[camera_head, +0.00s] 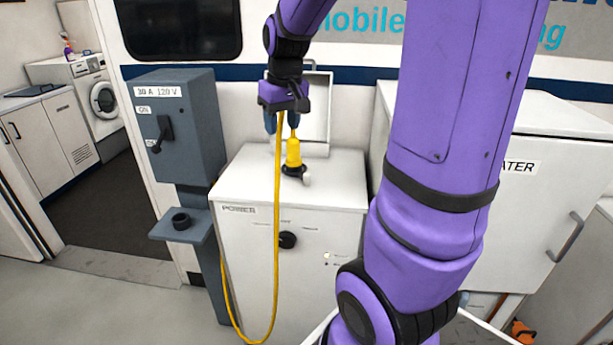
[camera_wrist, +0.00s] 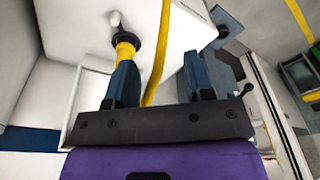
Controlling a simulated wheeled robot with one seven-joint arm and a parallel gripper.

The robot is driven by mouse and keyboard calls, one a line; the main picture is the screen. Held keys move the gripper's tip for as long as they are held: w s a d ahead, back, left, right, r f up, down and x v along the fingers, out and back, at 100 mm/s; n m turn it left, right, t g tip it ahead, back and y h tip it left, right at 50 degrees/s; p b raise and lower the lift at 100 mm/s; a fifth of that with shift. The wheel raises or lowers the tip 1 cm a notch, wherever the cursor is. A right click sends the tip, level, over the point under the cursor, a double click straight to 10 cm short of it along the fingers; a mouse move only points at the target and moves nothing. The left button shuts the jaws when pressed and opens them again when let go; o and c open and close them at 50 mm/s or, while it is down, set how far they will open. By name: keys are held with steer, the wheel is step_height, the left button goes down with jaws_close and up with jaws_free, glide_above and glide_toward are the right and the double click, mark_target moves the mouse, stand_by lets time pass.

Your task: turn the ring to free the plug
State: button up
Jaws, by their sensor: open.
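The yellow plug (camera_head: 293,152) stands upright in a black ring (camera_head: 294,170) on top of the white POWER cabinet (camera_head: 335,195). A yellow cord (camera_head: 277,230) loops down the cabinet's front. My gripper (camera_head: 282,126) is open just above the plug, with its fingers pointing down. In the wrist view, my gripper (camera_wrist: 160,72) has its blue fingers apart. The plug (camera_wrist: 125,48) and the ring (camera_wrist: 132,32) show beyond the left finger, which partly hides the plug. The cord (camera_wrist: 160,55) passes between the fingers in that picture.
A raised lid (camera_head: 318,105) stands behind the plug. A grey switch box (camera_head: 195,130) with a black lever (camera_head: 163,130) stands at the left, above a small shelf (camera_head: 165,230) holding a black round holder (camera_head: 181,220). A white WATER cabinet (camera_head: 540,195) stands at the right.

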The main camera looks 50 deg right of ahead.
steer(key=m+g, duration=0.1)
steer(key=g, duration=0.1)
glide_above(307, 174)
step_height(307, 174, down, 10)
step_height(307, 174, down, 11)
steer(key=shift+r, duration=0.1)
jaws_close()
